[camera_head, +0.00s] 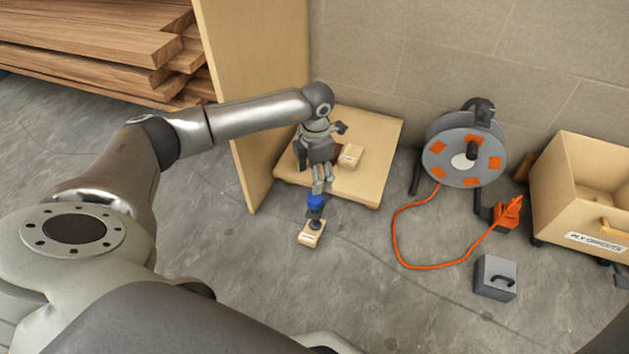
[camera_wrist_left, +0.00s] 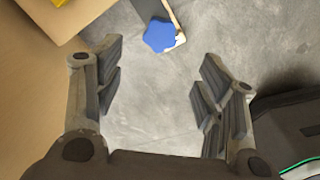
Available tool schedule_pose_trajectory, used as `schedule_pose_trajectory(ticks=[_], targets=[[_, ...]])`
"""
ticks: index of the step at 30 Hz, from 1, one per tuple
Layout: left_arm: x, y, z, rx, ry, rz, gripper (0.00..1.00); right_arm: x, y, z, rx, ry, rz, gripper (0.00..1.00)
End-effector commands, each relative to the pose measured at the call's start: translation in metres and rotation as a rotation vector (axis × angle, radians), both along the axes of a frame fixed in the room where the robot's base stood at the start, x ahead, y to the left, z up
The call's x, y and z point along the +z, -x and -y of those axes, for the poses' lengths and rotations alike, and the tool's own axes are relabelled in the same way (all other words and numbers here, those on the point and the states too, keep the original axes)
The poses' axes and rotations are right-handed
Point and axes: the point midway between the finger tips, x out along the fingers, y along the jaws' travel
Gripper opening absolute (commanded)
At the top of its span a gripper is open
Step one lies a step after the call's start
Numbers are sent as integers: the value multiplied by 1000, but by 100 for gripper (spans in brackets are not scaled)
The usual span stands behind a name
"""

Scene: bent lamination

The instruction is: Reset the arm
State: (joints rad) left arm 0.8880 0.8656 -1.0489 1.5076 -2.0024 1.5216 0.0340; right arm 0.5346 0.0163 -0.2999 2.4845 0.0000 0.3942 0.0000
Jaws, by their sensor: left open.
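My left arm reaches in from the left in the head view. My left gripper (camera_head: 322,186) points down over the front edge of a low plywood board. It is open and empty; in the left wrist view its two fingers (camera_wrist_left: 158,85) stand wide apart with bare grey floor between them. A blue knob-like top (camera_head: 315,202) on a dark stem rises from a small tan block (camera_head: 311,235) on the floor, close by the fingertips in the head view. In the left wrist view the blue top (camera_wrist_left: 160,35) lies beyond the fingers, apart from them. My right gripper is not visible.
The plywood board (camera_head: 375,130) carries a small tan block (camera_head: 350,156). An upright panel (camera_head: 250,60) stands beside my forearm. A cable reel (camera_head: 440,160) with orange cable, a grey case (camera_head: 495,277) and an open wooden box (camera_head: 570,205) stand right. Planks (camera_head: 100,40) lie back left.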

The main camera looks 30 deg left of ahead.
Motion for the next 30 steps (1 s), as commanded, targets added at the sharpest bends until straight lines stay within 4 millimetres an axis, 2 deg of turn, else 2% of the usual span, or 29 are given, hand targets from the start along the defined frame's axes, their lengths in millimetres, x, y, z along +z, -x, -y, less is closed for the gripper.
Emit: schedule_pose_trajectory(ticks=[6,23,26,29,30], targets=[[16,0,0,0,0,-1,64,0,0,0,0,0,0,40],[15,2,4,-4,9,-4,64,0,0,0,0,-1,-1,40],[14,10,27,-27,69,-23,64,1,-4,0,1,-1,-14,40],[14,30,77,-70,201,-65,64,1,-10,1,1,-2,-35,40],[17,42,102,-90,274,-89,64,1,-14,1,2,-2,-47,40]])
